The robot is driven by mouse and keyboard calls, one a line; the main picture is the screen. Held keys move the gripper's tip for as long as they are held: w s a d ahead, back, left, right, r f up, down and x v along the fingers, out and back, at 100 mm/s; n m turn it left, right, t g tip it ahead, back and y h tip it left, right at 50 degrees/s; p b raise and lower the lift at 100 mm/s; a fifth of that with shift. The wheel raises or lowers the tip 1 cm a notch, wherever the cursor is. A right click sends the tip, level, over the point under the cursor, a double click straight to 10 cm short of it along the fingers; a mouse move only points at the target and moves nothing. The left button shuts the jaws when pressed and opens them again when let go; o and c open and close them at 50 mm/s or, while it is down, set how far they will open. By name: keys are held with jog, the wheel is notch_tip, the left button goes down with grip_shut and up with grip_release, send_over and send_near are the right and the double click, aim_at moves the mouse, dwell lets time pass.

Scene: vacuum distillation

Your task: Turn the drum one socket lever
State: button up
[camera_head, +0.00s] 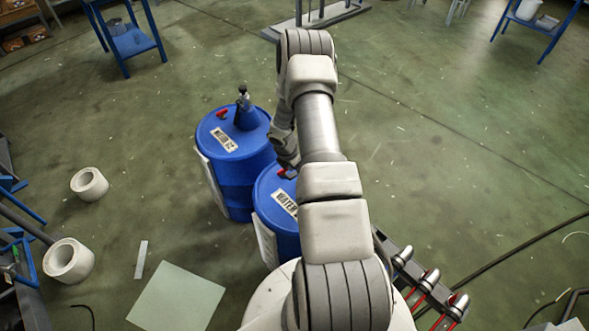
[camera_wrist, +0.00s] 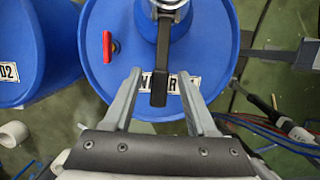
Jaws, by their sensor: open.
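Drum one appears to be the near blue drum (camera_head: 272,212), whose label is partly hidden in both views. Its blue top (camera_wrist: 210,52) fills the middle of the wrist view. A dark lever (camera_wrist: 160,92) runs from a grey fitting (camera_wrist: 172,5) at the top edge toward my gripper (camera_wrist: 159,74). My gripper is open and empty. Its two fingers lie on either side of the lever's end in the picture, apart from it. I cannot tell the height gap. A red handle (camera_wrist: 107,46) stands on the drum top, left of the lever.
A second blue drum (camera_head: 235,185), marked 02, stands behind and left, with a blue cone-shaped fitting (camera_head: 247,115) on top. White rolls (camera_head: 68,260) lie on the floor at left. Metal fittings with red parts (camera_head: 430,278) are at lower right. Open floor lies right of my arm.

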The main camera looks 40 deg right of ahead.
jog(key=v, duration=1.7)
jog(key=shift+r, duration=0.25)
jog(key=shift+a, duration=0.1)
